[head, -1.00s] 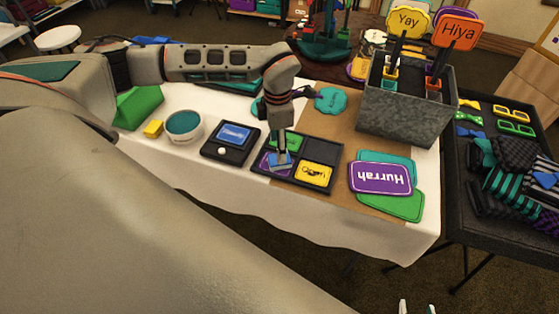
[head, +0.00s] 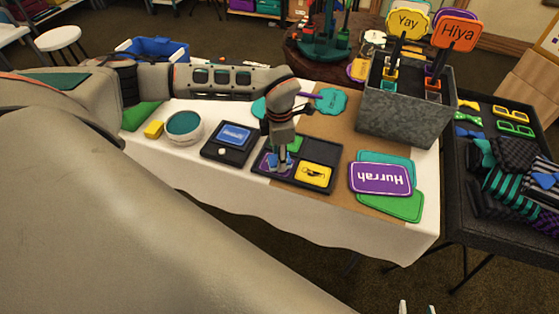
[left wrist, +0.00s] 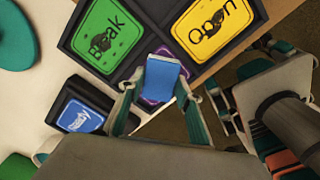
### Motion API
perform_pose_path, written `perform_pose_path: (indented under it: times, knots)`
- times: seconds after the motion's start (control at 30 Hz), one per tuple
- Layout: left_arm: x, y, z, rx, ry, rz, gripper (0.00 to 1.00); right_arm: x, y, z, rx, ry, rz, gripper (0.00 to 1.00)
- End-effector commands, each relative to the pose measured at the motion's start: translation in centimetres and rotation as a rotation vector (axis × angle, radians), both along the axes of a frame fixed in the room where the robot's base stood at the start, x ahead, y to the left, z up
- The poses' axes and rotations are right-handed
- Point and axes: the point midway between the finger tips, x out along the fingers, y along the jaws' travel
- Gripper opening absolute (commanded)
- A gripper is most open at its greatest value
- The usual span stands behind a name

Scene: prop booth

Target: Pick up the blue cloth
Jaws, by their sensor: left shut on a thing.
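The blue cloth (left wrist: 166,78) is a small folded piece between the fingers of my left gripper (left wrist: 158,92) in the left wrist view. It lies over the purple card (left wrist: 150,101) in the front left compartment of the black tray (head: 318,150). In the head view my left gripper (head: 279,165) points down at that compartment and mostly hides the cloth. I cannot tell whether the cloth touches the card. My right gripper (head: 416,308) shows only its two fingertips, apart and empty, at the bottom edge.
The tray also holds a green card (left wrist: 101,36) and a yellow card (left wrist: 212,27). A black box with a blue label (head: 231,139) and a white tub (head: 184,127) stand left.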

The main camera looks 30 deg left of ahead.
Motion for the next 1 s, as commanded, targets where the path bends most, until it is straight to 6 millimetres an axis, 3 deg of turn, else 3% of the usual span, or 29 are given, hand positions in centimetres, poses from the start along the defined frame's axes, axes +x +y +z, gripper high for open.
perform_pose_path:
  times: [0.27,0.47,1.0]
  knots:
    - [0.1,0.0,0.6,0.0,-0.003,0.0,0.15,0.1,0.0,0.1,0.001,-0.002,0.0,0.4]
    - [0.2,0.1,3.0,0.0,-0.006,0.0,0.15,0.0,0.0,0.2,0.001,-0.002,0.0,0.4]
    - [0.1,0.0,16.5,0.0,-0.004,0.001,0.15,-0.1,0.0,0.0,0.0,0.002,0.001,0.4]
